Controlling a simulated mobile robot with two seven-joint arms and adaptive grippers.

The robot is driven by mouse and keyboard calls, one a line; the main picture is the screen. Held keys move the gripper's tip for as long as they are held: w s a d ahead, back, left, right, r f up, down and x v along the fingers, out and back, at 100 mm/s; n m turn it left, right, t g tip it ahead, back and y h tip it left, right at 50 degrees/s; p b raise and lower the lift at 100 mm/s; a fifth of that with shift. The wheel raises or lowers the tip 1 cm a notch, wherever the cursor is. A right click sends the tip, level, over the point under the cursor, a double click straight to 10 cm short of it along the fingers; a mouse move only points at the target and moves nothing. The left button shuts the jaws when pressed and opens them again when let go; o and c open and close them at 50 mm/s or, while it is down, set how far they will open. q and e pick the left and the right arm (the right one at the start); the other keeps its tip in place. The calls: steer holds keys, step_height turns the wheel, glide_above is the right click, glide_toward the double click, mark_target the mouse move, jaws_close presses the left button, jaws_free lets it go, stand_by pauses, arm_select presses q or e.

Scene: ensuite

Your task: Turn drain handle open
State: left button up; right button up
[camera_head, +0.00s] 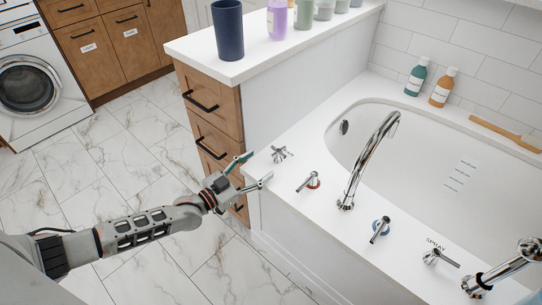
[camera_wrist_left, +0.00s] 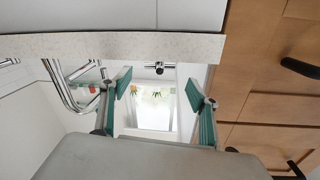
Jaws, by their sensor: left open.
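A small cross-shaped chrome handle (camera_head: 280,154), likely the drain handle, stands on the white tub deck at its left end, near the wooden cabinet. No label on it is readable. It also appears in the left wrist view (camera_wrist_left: 158,68), beyond the gap between the fingers. My left gripper (camera_head: 254,170) is open and empty, just to the left of this handle with its fingers pointing toward it. In the left wrist view the green-padded fingers (camera_wrist_left: 158,88) are spread apart, with nothing between them at the tips.
A red-ringed lever (camera_head: 309,181), a tall chrome spout (camera_head: 369,160), a blue-ringed lever (camera_head: 380,229) and a spray lever (camera_head: 439,257) line the deck. A drawer cabinet (camera_head: 211,120) with black pulls stands close beside my left gripper. The tub (camera_head: 440,180) looks empty.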

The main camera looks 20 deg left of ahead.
mark_target(274, 155)
arm_select(q)
steer(key=b+x, duration=0.1)
steer(key=x, duration=0.3)
steer(key=shift+w+d+f, duration=0.15)
steer(key=shift+w+d, duration=0.1)
steer(key=shift+w, duration=0.1)
steer(key=shift+b+x, duration=0.3)
steer(key=shift+x, duration=0.65)
steer(key=shift+w+d, duration=0.15)
steer(key=shift+w, duration=0.25)
steer(key=shift+r, duration=0.2)
arm_select(e)
steer(key=shift+w+a+r+y, duration=0.15)
steer(key=shift+w+a+r, duration=0.1)
steer(key=shift+a, duration=0.25)
steer(key=shift+w+a+r+y, duration=0.1)
steer(key=shift+a+r+y, duration=0.1)
steer(key=shift+a, duration=0.25)
